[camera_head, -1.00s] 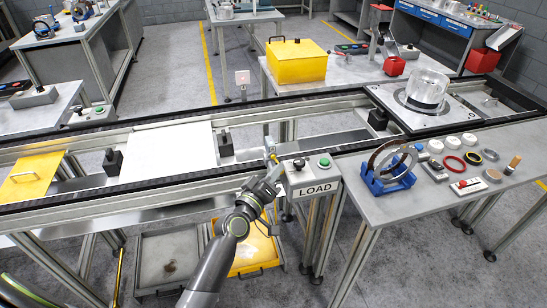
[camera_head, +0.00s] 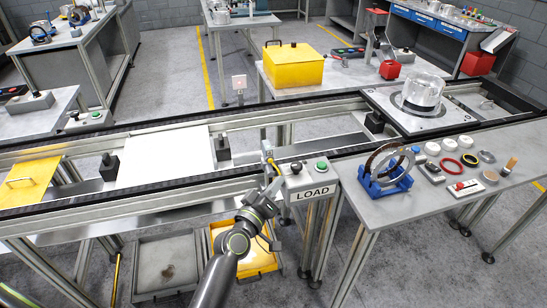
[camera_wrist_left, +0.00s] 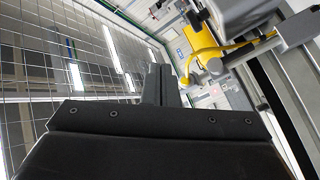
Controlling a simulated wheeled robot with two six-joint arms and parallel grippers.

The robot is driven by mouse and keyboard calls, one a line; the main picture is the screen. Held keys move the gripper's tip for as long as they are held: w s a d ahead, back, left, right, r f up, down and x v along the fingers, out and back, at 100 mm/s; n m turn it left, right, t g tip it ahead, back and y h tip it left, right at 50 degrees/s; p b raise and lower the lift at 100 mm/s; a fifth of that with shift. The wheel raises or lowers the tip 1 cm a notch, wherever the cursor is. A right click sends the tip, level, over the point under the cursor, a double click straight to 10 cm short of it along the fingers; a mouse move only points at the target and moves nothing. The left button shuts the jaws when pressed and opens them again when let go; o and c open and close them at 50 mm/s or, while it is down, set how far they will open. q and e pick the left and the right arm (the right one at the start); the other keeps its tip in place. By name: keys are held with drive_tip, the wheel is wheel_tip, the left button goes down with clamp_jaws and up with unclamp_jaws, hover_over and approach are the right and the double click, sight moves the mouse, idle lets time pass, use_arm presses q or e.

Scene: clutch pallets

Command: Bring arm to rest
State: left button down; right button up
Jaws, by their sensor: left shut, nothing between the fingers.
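My left arm comes in from the bottom of the head view. Its left gripper (camera_head: 272,186) is beside the LOAD button box (camera_head: 312,192), at the front edge of the conveyor frame. In the left wrist view the fingers (camera_wrist_left: 160,82) are together and upright, with nothing between them. The dark gripper body fills the bottom of that view. In the head view the fingertips are small and hard to make out. My right gripper is not in view.
The conveyor (camera_head: 80,203) runs across in front, with a white plate (camera_head: 168,155) on it. A table (camera_head: 365,213) at right holds a blue stand (camera_head: 385,184) and small parts. Grey (camera_head: 165,265) and yellow (camera_head: 262,262) trays lie below the conveyor.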

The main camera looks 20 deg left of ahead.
use_arm(q)
drive_tip(key=shift+f, duration=0.1)
drive_tip(key=s+a+f+m+g+y, duration=0.1)
drive_tip(key=s+a+f+g, duration=0.2)
drive_tip(key=f, duration=0.8)
drive_tip(key=s+a+f+m+g+y, duration=0.1)
drive_tip(key=s+f+g, duration=0.1)
drive_tip(key=s+f, duration=0.65)
drive_tip(key=s+a+f+m+g+y, duration=0.1)
drive_tip(key=s+a+f+g, duration=0.15)
drive_tip(key=f, duration=1.05)
drive_tip(key=s+a+f+m+g, duration=0.1)
drive_tip(key=s+f, duration=0.5)
drive_tip(key=s, duration=0.6)
drive_tip(key=s+a+f+m+g+y, duration=0.1)
drive_tip(key=s+a+f+g, duration=0.2)
drive_tip(key=s, duration=0.8)
drive_tip(key=s+a+f+m+g+y, duration=0.1)
drive_tip(key=s+a+f+g, duration=0.2)
drive_tip(key=s+f, duration=0.7)
drive_tip(key=s+g, duration=0.2)
drive_tip(key=shift+s+f+m+g, duration=0.15)
drive_tip(key=shift+s+m+g, duration=0.2)
drive_tip(key=shift+m, duration=0.05)
